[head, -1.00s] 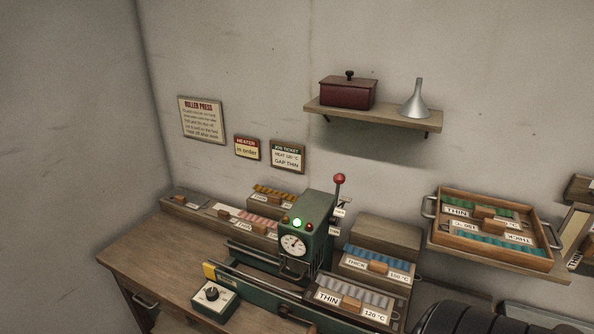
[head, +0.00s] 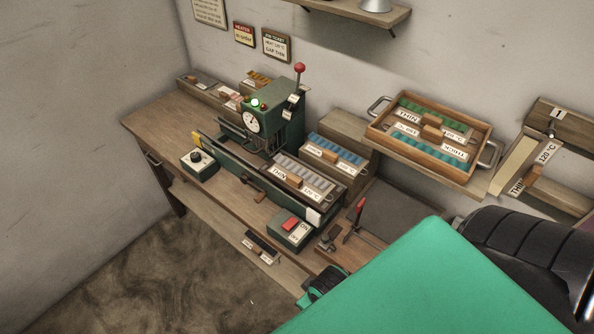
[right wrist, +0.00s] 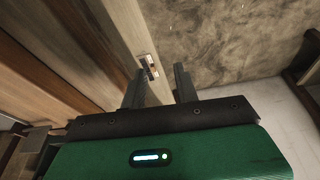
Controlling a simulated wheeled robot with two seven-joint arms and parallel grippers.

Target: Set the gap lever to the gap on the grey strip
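The gap lever (head: 299,80) has a red knob and stands up from the right end of the green roller press (head: 285,125); small tags beside it are too small to read. The grey strip (head: 303,172) lies on the press's long front bed, with a wooden block across it. Its labels read THIN and 120 °C. My right gripper (right wrist: 158,80) is open and empty in the right wrist view, its two fingers apart near the bench's edge. In the head view my green right arm fills the lower right, away from the lever. My left gripper is not in view.
A blue strip (head: 338,152) lies behind the grey one. A control box with a red switch (head: 290,229) and a dial box (head: 200,164) sit in front. A wooden tray (head: 376,125) stands at the right. A dark strip (head: 262,245) lies on the lower shelf.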

